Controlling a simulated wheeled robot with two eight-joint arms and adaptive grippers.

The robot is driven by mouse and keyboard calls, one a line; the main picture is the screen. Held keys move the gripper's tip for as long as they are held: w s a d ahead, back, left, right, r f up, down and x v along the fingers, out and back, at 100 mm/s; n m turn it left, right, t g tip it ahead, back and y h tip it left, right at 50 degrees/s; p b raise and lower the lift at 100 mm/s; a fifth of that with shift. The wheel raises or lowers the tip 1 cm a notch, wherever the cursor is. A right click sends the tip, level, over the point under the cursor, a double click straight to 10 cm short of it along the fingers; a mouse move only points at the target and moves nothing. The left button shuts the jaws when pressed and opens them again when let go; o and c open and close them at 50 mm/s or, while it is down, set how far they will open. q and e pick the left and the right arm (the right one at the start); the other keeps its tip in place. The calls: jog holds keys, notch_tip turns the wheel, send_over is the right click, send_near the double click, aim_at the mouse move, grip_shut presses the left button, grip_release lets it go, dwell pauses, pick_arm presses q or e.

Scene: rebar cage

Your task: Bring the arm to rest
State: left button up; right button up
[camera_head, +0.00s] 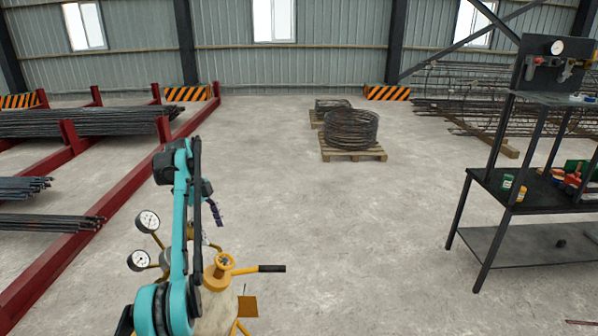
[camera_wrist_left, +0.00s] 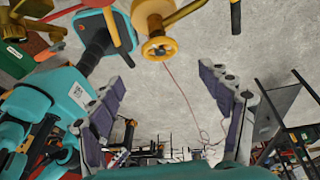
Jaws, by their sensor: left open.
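My left arm (camera_head: 180,225) is teal and black and stands folded upward at the lower left of the head view. My left gripper (camera_head: 215,212) shows there as small dark fingers, partly hidden by the arm. My right gripper is in neither view.
A pale vessel with a yellow handwheel (camera_head: 222,266) and gauges (camera_head: 148,221) stands close by my left arm; the handwheel also shows in the wrist view (camera_wrist_left: 161,48). Red rebar racks (camera_head: 120,180) lie left, a black workbench (camera_head: 530,190) right.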

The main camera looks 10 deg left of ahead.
pick_arm(q)
jog(key=shift+w+d, duration=0.1)
jog(key=shift+d, duration=0.1)
jog(key=s+d+f+n+t+y+b, duration=0.1)
jog(key=s+d+f+n+t+b, duration=0.1)
jog(key=s+d+n+b, duration=0.35)
jog(key=s+d+f+n+t+y+b, duration=0.1)
jog(key=s+d+f+n+t+b, duration=0.2)
jog(key=d+b, duration=0.45)
jog(key=s+d+f+n+t+b, duration=0.1)
jog(key=s+d+f+n+b, duration=0.1)
jog(key=s+f, duration=0.5)
jog(key=s+d+f+n+t+b, duration=0.1)
jog(key=s+d+f+n+b, duration=0.2)
jog(key=s+f, duration=0.4)
jog(key=s+d+f+n+t+y+b, duration=0.1)
jog(key=s+d+f+n+b, duration=0.2)
jog(key=s+d+f, duration=0.3)
notch_tip(320, 180, down, 5)
jog(key=shift+s+r+n, duration=0.1)
jog(key=shift+s+n, duration=0.35)
jog(key=shift+s, duration=0.25)
jog(key=shift+a, duration=0.15)
